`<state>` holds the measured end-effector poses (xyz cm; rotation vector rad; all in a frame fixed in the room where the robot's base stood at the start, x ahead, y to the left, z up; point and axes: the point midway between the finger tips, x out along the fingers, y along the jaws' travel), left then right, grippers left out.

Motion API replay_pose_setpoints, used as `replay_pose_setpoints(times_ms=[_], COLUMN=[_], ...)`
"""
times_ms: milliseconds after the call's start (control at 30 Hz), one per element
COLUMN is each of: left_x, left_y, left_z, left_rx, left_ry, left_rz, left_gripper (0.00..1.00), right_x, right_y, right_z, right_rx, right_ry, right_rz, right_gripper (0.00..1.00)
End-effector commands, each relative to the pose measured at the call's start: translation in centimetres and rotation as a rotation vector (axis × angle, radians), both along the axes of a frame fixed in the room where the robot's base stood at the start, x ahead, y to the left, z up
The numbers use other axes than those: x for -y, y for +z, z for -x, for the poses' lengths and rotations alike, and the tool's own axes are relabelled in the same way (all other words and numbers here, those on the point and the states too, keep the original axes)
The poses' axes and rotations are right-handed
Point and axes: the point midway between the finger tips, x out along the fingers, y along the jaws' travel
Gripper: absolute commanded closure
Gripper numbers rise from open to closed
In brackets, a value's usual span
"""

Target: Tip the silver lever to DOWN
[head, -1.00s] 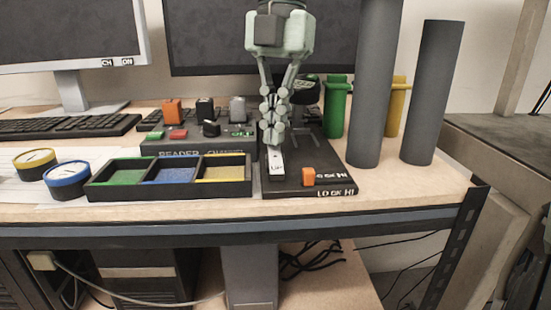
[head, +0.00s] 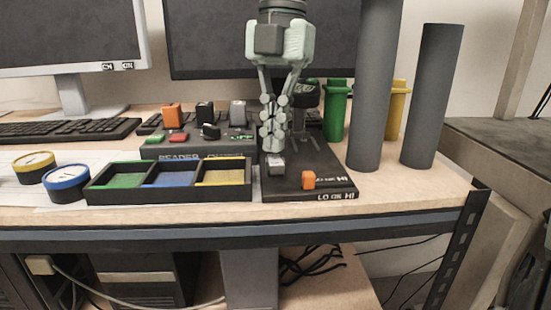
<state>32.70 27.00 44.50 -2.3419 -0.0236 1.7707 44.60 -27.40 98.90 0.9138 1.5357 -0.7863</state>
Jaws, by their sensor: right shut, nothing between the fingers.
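A small silver-grey lever (head: 276,168) stands at the left of the black base (head: 335,193) marked LO, OK, HI. Its end shows as a short pale block, and its exact tilt is hard to judge. My right gripper (head: 272,150) is shut and empty, pointing down just above and behind this block in the picture. I cannot tell whether the fingertips touch it. Another silver-grey lever (head: 238,113) stands on the dark panel box (head: 200,151) to the left, beside a black lever (head: 205,112) and an orange one (head: 171,115). My left gripper is out of view.
An orange knob (head: 308,180) sits close on the right of the base. A three-part tray (head: 170,195) lies to the left. Two tall grey cylinders (head: 426,95) and green (head: 336,110) and yellow (head: 397,110) holders stand to the right. The table's front strip is narrow.

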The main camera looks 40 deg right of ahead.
Motion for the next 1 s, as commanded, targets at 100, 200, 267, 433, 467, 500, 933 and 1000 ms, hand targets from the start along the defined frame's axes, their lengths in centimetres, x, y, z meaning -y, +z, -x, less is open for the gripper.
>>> replay_pose_setpoints(times_ms=[100,200,267,433,467,500,933,1000], left_x=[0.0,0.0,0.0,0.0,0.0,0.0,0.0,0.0], left_y=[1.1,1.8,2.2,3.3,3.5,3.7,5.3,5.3], left_z=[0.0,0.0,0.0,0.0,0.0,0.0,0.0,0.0], left_rx=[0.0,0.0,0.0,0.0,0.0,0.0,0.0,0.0], left_ry=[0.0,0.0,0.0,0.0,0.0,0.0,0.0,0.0], left_rz=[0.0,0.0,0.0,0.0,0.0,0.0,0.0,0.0], left_gripper=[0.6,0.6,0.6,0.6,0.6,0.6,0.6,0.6], right_x=[0.0,0.0,0.0,0.0,0.0,0.0,0.0,0.0], right_y=[1.4,2.2,2.7,4.0,4.2,4.6,6.6,6.5], right_z=[0.0,0.0,0.0,0.0,0.0,0.0,0.0,0.0], right_rx=[0.002,0.002,0.002,0.001,0.001,0.001,0.0,0.0], right_ry=[0.0,0.0,0.0,0.0,0.0,-0.001,0.0,0.0], right_rz=[0.001,0.001,0.001,0.0,0.0,0.0,0.0,0.0], right_gripper=[1.0,1.0,1.0,1.0,1.0,1.0,1.0,1.0])
